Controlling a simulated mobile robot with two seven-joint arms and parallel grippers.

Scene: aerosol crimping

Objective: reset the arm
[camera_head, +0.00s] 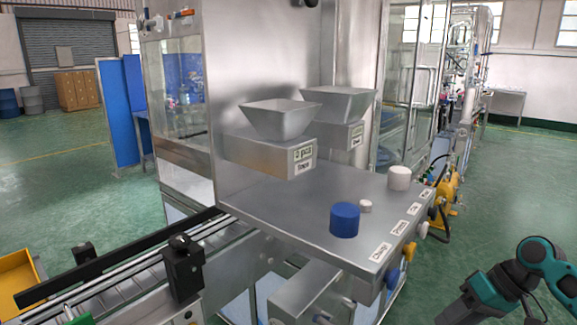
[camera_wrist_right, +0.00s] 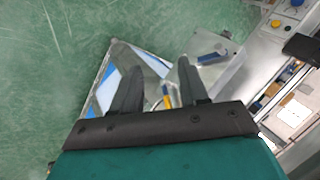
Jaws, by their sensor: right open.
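My right arm (camera_head: 510,280) shows at the lower right of the head view, bent and apart from the machine; its fingers are not clear there. In the right wrist view my right gripper (camera_wrist_right: 157,88) has its two dark fingers spread, with nothing held between them. Beyond the fingers are the green floor and part of the steel machine. My left gripper is in neither view.
A steel machine table (camera_head: 290,215) carries a blue cylinder (camera_head: 344,220), a small white knob (camera_head: 365,206) and a white cylinder (camera_head: 399,178). Two hoppers (camera_head: 280,120) stand behind. A conveyor (camera_head: 130,285) runs at lower left. Green floor (camera_head: 500,190) is clear at right.

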